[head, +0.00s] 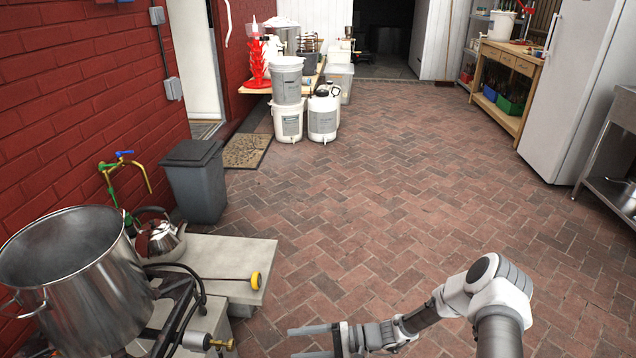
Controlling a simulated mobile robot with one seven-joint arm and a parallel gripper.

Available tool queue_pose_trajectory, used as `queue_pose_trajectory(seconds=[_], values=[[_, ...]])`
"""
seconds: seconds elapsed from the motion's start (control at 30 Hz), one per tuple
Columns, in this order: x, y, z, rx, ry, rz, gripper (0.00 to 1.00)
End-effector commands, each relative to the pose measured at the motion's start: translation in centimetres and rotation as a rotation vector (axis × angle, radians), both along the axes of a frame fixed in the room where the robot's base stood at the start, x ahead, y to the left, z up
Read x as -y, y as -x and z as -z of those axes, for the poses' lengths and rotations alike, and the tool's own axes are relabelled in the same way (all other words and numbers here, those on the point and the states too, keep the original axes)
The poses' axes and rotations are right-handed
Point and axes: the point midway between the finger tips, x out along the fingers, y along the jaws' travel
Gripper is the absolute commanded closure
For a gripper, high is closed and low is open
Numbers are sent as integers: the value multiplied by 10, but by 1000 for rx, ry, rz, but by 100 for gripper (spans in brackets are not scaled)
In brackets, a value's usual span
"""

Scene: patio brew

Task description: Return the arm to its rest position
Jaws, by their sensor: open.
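My gripper (308,342) is at the bottom middle of the head view. Its two fingers point left and stand apart, with nothing between them. My arm comes in from the bottom right, bends at a white joint and reaches left, low over the brick paving. The gripper is to the right of the low bench (228,252) and apart from it.
White buckets (288,118) stand further back. A fridge (580,85) is at right. The middle paving is clear.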

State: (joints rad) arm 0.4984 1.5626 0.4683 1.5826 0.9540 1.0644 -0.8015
Motion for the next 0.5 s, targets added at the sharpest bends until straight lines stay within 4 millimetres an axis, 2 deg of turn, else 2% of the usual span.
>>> queue_pose_trajectory(seconds=[0.03, 0.5], values=[[3, -1, -10, 19, 30, -33, 29], [37, 5, -91, 132, 321, -258, 29]])
